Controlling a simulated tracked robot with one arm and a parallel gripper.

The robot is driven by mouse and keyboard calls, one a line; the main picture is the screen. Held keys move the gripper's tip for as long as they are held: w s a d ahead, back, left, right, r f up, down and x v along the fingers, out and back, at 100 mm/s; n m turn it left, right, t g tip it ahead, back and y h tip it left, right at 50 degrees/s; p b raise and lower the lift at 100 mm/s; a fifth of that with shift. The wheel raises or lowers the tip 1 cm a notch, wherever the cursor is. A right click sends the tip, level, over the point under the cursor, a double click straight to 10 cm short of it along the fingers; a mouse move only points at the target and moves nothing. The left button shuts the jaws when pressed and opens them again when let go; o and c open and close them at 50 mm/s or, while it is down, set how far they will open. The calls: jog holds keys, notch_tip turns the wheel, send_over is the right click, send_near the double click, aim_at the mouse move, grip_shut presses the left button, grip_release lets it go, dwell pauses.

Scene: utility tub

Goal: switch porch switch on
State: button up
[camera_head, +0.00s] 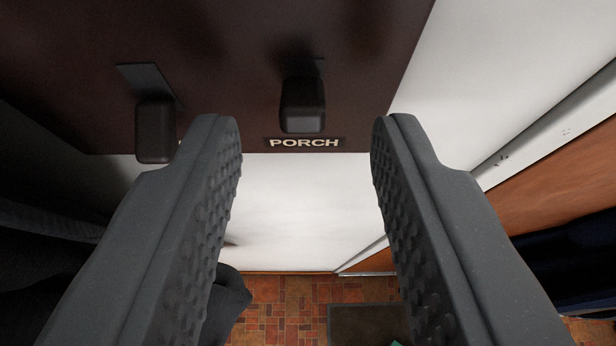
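The porch switch (302,105) is a black lever knob on a dark brown panel (230,60). A label reading PORCH (304,143) sits just below it. My gripper (306,122) is open and empty, its two grey textured fingers spread wide. In the picture the knob lies between the fingertips, with a gap on each side. I cannot tell how far the fingertips are from the panel, or whether the lever is at on or off.
A second black lever (155,128) is on the panel to the left, close to the left fingertip. White wall (500,70) is to the right and below. Red-brown tiled floor (275,305) with a dark mat (365,325) shows at the bottom.

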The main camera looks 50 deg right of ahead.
jog(key=b+v, duration=0.1)
jog(key=v, duration=1.2)
jog(key=shift+b, duration=0.3)
jog(key=shift+s+r, duration=0.1)
jog(key=w+a+r+n+t+y+b, duration=0.1)
jog(key=a+r+t+b, duration=0.15)
jog(key=r, duration=0.35)
jog(key=w+a+r+t+y+b, duration=0.1)
jog(key=r+t+y+b, duration=0.2)
jog(key=r, duration=0.4)
jog(key=w+a+r+n+t+b, duration=0.1)
jog(key=w+r+t+b, duration=0.1)
jog(key=r+t, duration=0.35)
jog(key=s+a+r+n+y+b, duration=0.3)
jog(key=s+a+n+y+b, duration=0.5)
jog(key=s+a+y, duration=0.15)
jog(key=s+d+f+g+h+b, duration=0.3)
jog(key=s+d+f+b, duration=0.1)
jog(key=s+f, duration=0.4)
jog(key=shift+s+f+h, duration=0.3)
jog(key=shift+h, duration=0.05)
jog(key=shift+d, duration=0.1)
